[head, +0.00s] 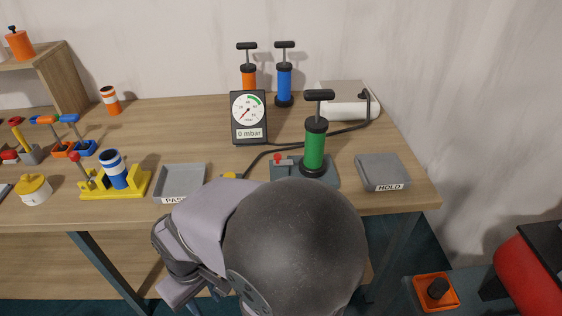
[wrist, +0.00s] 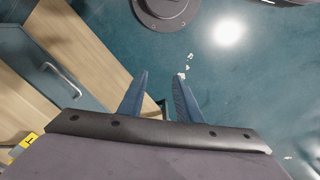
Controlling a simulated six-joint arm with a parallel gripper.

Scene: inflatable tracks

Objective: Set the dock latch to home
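The green pump (head: 315,146) stands upright on a dark grey-teal dock base (head: 329,178) at the right of the table. A small red-topped latch (head: 279,158) sits at the base's back left, beside the pump; its exact setting is too small to read. My arm hides the front of the base. In the wrist view my gripper (wrist: 161,74) has its two blue fingers apart with nothing between them. It points at the floor, away from the dock, which is not in that view. In the head view the fingers cannot be made out.
A gauge (head: 249,116) reading 0 mbar stands behind the dock, with a dark hose running past it. A PASS tray (head: 181,183) lies left, a HOLD block (head: 383,172) right. A yellow stand (head: 101,193) holds a blue-striped cylinder. In the wrist view, a drawer cabinet (wrist: 58,75) is left.

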